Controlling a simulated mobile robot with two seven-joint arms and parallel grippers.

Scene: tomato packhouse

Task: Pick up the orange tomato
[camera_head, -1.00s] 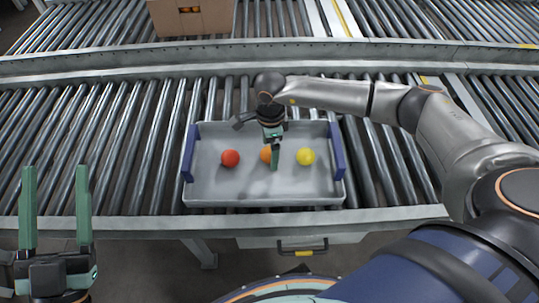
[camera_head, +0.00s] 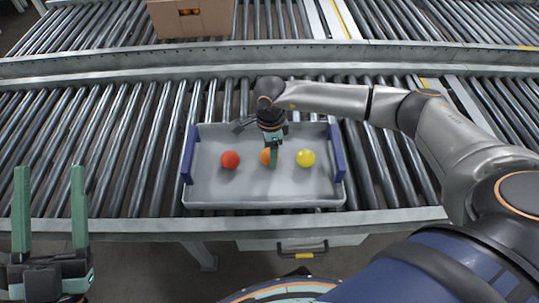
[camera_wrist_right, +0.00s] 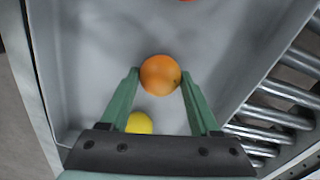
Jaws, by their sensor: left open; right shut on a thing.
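The orange tomato (camera_head: 265,156) sits in the grey tray (camera_head: 210,190), partly hidden by my right gripper (camera_head: 271,158). In the right wrist view the orange tomato (camera_wrist_right: 160,75) is between the two green fingertips of my right gripper (camera_wrist_right: 160,80), which is shut on it. In the head view the tomato is at about the level of the others in the tray; I cannot tell whether it touches the tray floor. My left gripper (camera_head: 48,200) is open and empty at the lower left, in front of the conveyor.
A red tomato (camera_head: 230,159) lies left of the orange one and a yellow tomato (camera_head: 305,158) lies right of it in the tray. The tray has blue end walls and stands on a roller conveyor (camera_head: 110,150). A cardboard box (camera_head: 190,22) stands on the far conveyor.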

